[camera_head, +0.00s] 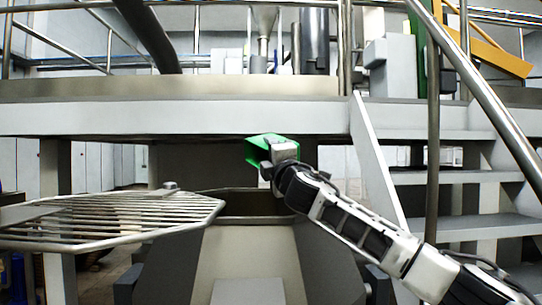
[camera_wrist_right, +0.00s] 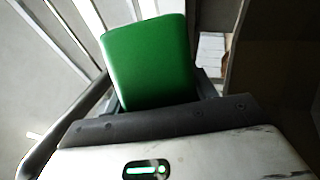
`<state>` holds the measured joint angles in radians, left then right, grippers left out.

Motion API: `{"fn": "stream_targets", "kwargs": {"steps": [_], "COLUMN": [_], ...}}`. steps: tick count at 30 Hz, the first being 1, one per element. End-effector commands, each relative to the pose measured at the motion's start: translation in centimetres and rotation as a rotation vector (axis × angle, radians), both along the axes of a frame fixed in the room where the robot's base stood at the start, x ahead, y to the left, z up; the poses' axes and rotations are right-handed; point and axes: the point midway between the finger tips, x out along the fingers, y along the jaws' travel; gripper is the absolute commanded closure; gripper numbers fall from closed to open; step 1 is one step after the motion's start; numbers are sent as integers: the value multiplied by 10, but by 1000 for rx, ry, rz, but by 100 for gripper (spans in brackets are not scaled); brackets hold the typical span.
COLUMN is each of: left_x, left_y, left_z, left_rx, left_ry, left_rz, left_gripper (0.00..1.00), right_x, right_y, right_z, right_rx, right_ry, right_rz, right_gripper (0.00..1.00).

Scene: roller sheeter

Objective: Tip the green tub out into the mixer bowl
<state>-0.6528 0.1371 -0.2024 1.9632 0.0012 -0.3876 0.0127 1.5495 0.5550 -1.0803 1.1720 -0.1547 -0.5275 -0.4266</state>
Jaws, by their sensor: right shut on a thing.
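The green tub (camera_head: 258,150) is tilted in the air above the mixer bowl in the head view. My right gripper (camera_head: 272,165) is shut on it, and the gripper and wrist hide part of the tub. In the right wrist view the tub's green side (camera_wrist_right: 150,62) fills the space in front of the gripper. What is inside the tub cannot be seen. The mixer bowl (camera_head: 262,220) is below, with its dark opening under the tub and gripper. My left gripper is not in view.
A hinged bar grate (camera_head: 110,218) stands out to the left of the bowl. A raised platform (camera_head: 180,117) runs across behind. Metal stairs (camera_head: 460,200) with a handrail (camera_head: 490,95) are at the right, behind my right arm.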

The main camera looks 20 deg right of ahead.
Motion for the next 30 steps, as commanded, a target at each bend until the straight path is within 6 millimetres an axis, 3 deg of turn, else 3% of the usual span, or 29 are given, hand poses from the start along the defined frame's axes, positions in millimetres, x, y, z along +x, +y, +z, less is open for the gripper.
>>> {"fn": "stream_targets", "kwargs": {"steps": [2, 17, 20, 30], "left_x": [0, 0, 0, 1], "left_y": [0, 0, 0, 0], "left_z": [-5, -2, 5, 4], "left_rx": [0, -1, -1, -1], "left_ry": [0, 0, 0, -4], "left_rz": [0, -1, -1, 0], "left_gripper": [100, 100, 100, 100], "right_x": [0, 0, 0, 0], "right_y": [0, 1, 3, 4], "right_z": [-7, -5, -3, 0], "right_rx": [1, 23, 168, 1043], "right_ry": [0, 5, 40, 264], "right_rz": [1, 2, 6, 7], "right_gripper": [77, 77, 77, 77]}}
